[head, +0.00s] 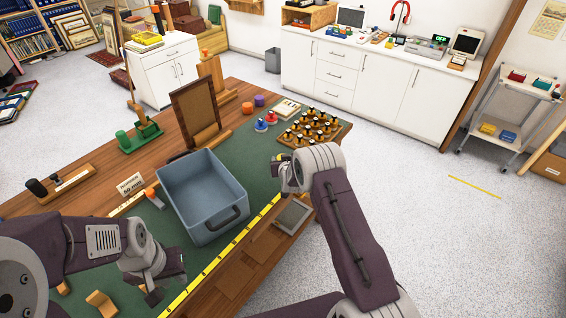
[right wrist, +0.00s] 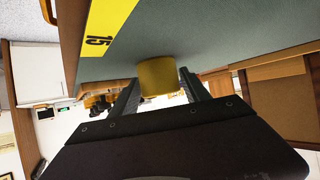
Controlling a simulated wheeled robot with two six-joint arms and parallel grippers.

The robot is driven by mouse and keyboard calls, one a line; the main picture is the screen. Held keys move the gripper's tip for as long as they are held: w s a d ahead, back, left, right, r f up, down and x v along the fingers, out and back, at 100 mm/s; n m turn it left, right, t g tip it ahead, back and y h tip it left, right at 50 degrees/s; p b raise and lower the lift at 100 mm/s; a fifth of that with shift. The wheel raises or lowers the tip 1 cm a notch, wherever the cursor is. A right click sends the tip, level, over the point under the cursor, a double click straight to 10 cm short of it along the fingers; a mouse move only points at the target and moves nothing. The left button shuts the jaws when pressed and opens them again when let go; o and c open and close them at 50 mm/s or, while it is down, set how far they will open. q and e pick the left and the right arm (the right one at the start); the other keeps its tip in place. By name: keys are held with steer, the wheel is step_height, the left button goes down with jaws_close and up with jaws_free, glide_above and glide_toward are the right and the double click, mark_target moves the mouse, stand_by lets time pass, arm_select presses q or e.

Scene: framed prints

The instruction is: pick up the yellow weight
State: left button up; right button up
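The yellow weight (right wrist: 158,77) is a small, plain cylinder, seen in the right wrist view against the green mat. My right gripper (right wrist: 160,88) has one finger on each side of it; whether they press on it I cannot tell. In the head view the weight (head: 279,158) is a small yellow patch at the tip of my right gripper (head: 284,172), mostly hidden. My left gripper (head: 162,286) is over the near left of the table, its fingers apart with nothing visible between them.
A blue-grey bin (head: 203,193) stands on the mat (head: 243,155) left of my right gripper. A tray of dark pieces (head: 309,128) lies beyond the gripper, with red and blue pieces nearby. A yellow ruler strip (head: 232,243) runs along the mat's near edge.

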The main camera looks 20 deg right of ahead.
jaws_close()
steer(key=shift+r, duration=0.15)
steer(key=shift+w+r, duration=0.1)
steer(key=shift+r, duration=0.4)
steer(key=r, duration=0.3)
steer(key=shift+s+d+r+b, duration=0.2)
steer(key=shift+s+d+b, duration=0.05)
steer(key=shift+d+b, duration=0.05)
steer(key=s+d+r+b, duration=0.1)
steer(key=s+d+r, duration=0.5)
steer(key=s+d, duration=0.1)
steer(key=shift+s+d+r, duration=0.2)
steer(key=shift+s+r, duration=0.05)
steer(key=shift+s, duration=0.35)
